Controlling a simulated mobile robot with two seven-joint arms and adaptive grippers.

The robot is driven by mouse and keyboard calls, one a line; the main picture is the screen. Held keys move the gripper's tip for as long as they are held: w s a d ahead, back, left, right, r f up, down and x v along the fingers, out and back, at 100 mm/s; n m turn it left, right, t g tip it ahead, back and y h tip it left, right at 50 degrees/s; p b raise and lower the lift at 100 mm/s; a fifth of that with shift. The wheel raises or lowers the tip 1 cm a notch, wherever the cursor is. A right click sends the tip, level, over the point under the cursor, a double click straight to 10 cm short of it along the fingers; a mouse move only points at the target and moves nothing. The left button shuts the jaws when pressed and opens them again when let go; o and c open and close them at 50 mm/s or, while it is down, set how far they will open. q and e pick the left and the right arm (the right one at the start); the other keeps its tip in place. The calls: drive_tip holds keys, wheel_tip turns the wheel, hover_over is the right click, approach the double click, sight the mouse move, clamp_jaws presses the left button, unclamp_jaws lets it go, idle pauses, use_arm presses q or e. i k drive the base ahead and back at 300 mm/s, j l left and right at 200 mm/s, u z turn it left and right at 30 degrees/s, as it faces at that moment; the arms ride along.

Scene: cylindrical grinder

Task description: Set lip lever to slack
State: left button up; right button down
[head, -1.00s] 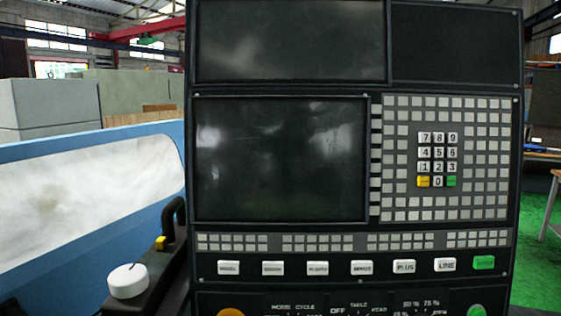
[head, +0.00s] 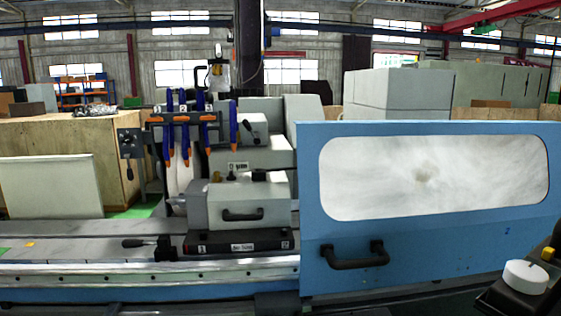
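I cannot tell for sure which part is the lip lever. A black lever with a round-ended handle (head: 134,243) lies about level at the left of the headstock's black base (head: 240,240), pointing left. A small dark lever (head: 247,127) sits on the grey housing above. Another dark handle (head: 130,171) hangs below a small box on the left. The labels on the base and housing are too small to read surely. Neither of my grippers is in view.
The blue sliding door (head: 450,245) with its window and black handle (head: 354,257) covers the right half. Blue hoses with orange tips (head: 185,118) hang above the grey unit. A white knob (head: 525,277) on a black arm is at lower right.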

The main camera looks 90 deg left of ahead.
sight(130, 173)
drive_tip(key=k+u, duration=0.15)
drive_tip(key=u, duration=0.2)
drive_tip(key=k+j+u, duration=0.15)
drive_tip(key=u, duration=0.15)
drive_tip(key=k+j+u, duration=0.15)
drive_tip(key=u, duration=2.8)
drive_tip(key=j+u, duration=0.25)
drive_tip(key=j, duration=0.25)
drive_tip(key=i+j+u, duration=0.1)
drive_tip(key=j+u, duration=0.15)
drive_tip(key=j, duration=0.25)
drive_tip(key=i+j+u, duration=0.1)
drive_tip(key=j+u, duration=0.15)
drive_tip(key=j, duration=0.25)
